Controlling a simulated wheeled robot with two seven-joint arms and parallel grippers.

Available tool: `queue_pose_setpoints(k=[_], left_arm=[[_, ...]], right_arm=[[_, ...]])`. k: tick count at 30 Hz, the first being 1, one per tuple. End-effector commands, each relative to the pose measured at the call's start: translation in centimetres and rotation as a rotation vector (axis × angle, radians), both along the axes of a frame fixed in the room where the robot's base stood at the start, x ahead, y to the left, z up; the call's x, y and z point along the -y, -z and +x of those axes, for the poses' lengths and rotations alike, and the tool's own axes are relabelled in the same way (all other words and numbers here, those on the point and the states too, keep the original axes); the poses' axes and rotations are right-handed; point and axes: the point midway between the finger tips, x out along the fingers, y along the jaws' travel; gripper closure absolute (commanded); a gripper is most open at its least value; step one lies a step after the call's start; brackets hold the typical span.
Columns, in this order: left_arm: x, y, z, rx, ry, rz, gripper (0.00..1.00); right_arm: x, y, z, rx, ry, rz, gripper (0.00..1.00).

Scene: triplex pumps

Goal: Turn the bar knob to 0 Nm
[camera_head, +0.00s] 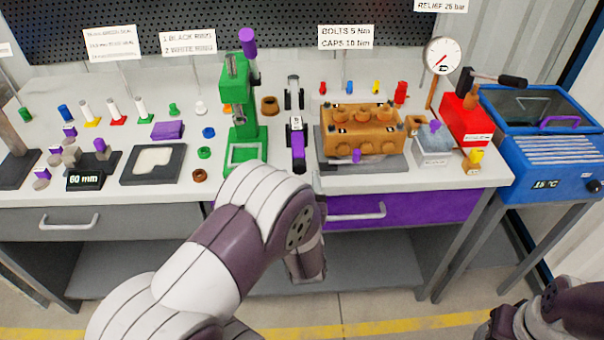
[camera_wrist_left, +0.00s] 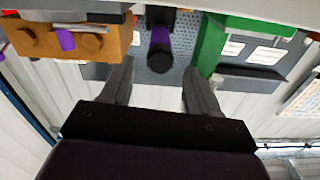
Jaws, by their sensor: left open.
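My left gripper (camera_wrist_left: 158,75) is open and empty, apart from the device. In the head view it is low, in front of the bench, partly hidden by my arm.
The green press (camera_head: 247,110) stands left of the device, the orange pump block (camera_head: 360,132) right of it. A purple drawer (camera_head: 400,208) with a handle lies below the bench edge. A blue bath (camera_head: 540,130) stands far right. Small coloured parts fill the left bench.

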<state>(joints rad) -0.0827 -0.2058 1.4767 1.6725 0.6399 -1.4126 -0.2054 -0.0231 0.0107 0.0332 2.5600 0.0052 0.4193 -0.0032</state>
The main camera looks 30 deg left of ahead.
Motion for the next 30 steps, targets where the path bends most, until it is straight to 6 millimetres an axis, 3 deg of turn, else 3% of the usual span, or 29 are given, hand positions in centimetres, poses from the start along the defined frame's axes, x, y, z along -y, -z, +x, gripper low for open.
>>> queue_pose_setpoints(k=[6,15,21,30], left_arm=[[-1.4,0.0,2.3,0.000,-0.001,0.000,0.40],[-1.6,0.0,2.6,-0.002,0.002,0.000,0.40],[-1.5,0.0,2.6,-0.001,0.002,-0.001,0.96],[-1.5,0.1,2.6,0.014,0.002,-0.025,0.96]], right_arm=[[0.0,0.2,0.0,0.000,0.000,0.000,0.40],[0.0,0.2,0.0,0.000,0.000,0.000,0.40],[0.0,0.2,0.0,0.000,0.000,0.000,0.40],[0.0,0.4,0.0,0.000,0.000,0.000,0.40]])
